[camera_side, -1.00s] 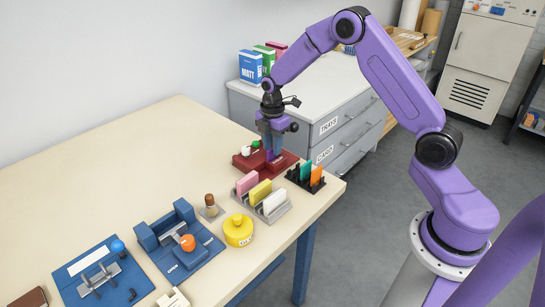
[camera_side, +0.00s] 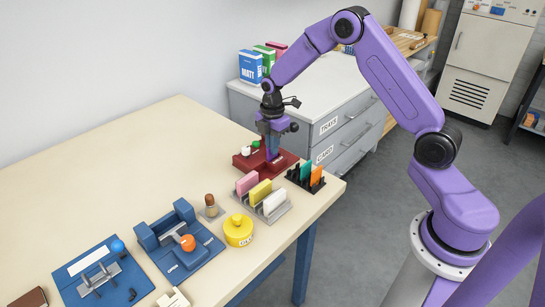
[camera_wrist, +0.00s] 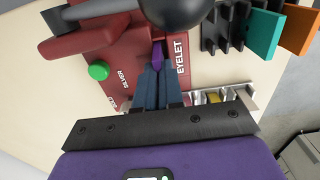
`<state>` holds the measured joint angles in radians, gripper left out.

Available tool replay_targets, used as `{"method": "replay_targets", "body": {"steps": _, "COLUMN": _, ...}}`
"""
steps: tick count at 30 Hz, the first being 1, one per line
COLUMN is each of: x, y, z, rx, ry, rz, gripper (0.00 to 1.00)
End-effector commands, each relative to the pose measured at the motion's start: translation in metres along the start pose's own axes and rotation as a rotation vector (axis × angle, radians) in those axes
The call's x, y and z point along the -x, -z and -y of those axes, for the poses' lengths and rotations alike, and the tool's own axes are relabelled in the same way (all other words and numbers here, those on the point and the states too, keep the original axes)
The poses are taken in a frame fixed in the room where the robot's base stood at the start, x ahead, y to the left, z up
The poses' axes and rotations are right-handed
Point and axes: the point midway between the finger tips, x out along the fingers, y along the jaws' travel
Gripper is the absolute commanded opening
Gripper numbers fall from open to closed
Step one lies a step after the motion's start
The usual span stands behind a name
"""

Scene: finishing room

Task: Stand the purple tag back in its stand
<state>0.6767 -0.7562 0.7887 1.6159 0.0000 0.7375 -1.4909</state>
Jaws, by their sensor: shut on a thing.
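The purple tag (camera_wrist: 158,55) is between my gripper's fingertips in the wrist view, partly hidden by the blue fingers. My gripper (camera_wrist: 160,72) is shut on it, pointing down at the dark red eyelet press. In the side view my gripper (camera_side: 272,155) is low at the press, and the tag is mostly hidden there. The black slotted stand (camera_side: 316,187) is just right of the press and holds a teal tag (camera_side: 305,171) and an orange tag (camera_side: 316,175). The stand (camera_wrist: 225,28) also shows at the wrist view's top right, with bare slots.
The red press (camera_side: 243,163) has a green button (camera_wrist: 98,71) and a dark ball knob above the tag in the wrist view. A grey rack with pink, yellow (camera_side: 260,192) and white cards stands in front. A yellow pot (camera_side: 238,231) and blue fixtures are further left.

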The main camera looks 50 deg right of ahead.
Motion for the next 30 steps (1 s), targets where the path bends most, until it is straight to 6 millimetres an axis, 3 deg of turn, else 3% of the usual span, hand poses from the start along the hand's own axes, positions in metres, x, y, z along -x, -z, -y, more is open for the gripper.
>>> {"method": "replay_targets", "body": {"steps": 30, "x": 0.066, "y": 0.0, "z": 0.0, "rx": 0.0, "ry": -0.001, "rz": 0.0, "gripper": 0.0}}
